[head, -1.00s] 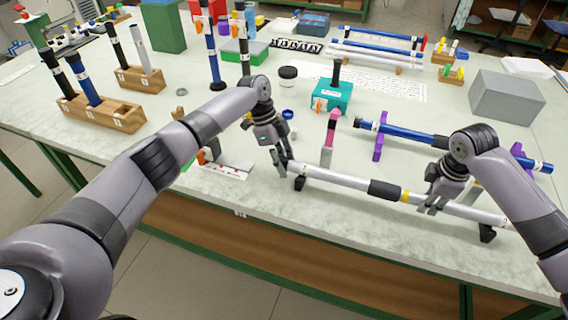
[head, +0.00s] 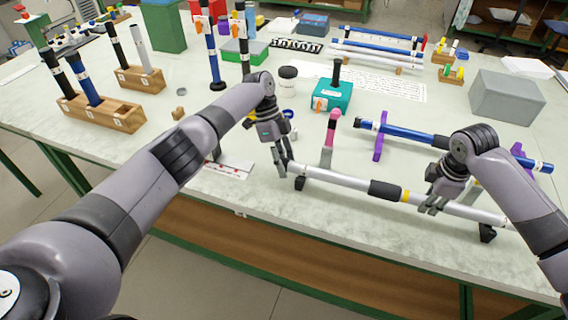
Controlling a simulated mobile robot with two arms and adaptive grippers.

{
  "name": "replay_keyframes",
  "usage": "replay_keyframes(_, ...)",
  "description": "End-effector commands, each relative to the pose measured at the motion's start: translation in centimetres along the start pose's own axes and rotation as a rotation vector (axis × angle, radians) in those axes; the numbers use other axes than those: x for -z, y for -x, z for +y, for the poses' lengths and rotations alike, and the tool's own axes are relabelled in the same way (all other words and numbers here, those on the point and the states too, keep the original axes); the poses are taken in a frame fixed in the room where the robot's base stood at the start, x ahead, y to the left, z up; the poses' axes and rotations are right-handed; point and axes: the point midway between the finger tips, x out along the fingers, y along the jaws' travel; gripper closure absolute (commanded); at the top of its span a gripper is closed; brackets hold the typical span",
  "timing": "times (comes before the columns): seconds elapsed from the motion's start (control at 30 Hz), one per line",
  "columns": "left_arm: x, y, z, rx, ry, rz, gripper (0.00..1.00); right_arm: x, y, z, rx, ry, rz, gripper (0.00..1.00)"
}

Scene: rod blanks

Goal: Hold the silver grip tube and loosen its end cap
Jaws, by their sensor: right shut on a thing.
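The silver grip tube (head: 340,178) lies level across two low black stands near the table's front edge. It has a black grip band (head: 385,190) and a yellow ring (head: 405,195). My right gripper (head: 432,207) is shut on the tube to the right of the yellow ring. My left gripper (head: 283,170) is at the tube's left end, its fingers pointing down beside that end. The end cap there is hidden or too small to make out. Whether the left fingers are closed on it is unclear.
A blue rod (head: 405,132) lies on purple stands behind the tube. A pink-topped grey post (head: 330,135) stands close behind it. A teal box (head: 332,95) and a grey box (head: 507,96) are further back. Wooden holders with rods (head: 100,112) stand at left.

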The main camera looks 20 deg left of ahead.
Motion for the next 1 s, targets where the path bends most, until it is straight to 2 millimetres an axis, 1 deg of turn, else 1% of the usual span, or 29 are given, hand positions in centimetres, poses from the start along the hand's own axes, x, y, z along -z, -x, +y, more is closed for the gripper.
replay_keyframes(0.03,0.0,0.0,0.0,0.0,0.0,0.0,0.64,-0.1,0.0,0.0,0.0,-0.002,-0.001,1.0)
replay_keyframes(0.27,0.0,0.0,0.0,0.0,0.0,0.0,0.49,0.0,0.0,0.0,0.0,-0.001,0.001,1.0)
replay_keyframes(0.53,0.0,0.0,0.0,0.001,0.0,0.0,0.49,0.1,0.0,0.0,0.0,-0.001,0.002,1.0)
replay_keyframes(0.63,0.0,0.4,-0.1,0.002,0.0,0.001,0.49,0.1,0.1,0.0,0.0,-0.001,0.002,1.0)
replay_keyframes(0.77,0.1,2.1,-0.1,0.003,0.0,0.001,0.49,0.1,0.1,0.0,0.0,-0.001,0.002,1.0)
replay_keyframes(0.87,0.1,4.2,-0.1,0.005,0.0,0.001,0.49,0.1,0.1,0.0,0.0,-0.001,0.002,1.0)
replay_keyframes(1.0,0.1,7.8,-0.2,0.006,0.002,0.002,0.49,0.1,0.1,0.0,0.0,-0.001,0.002,1.0)
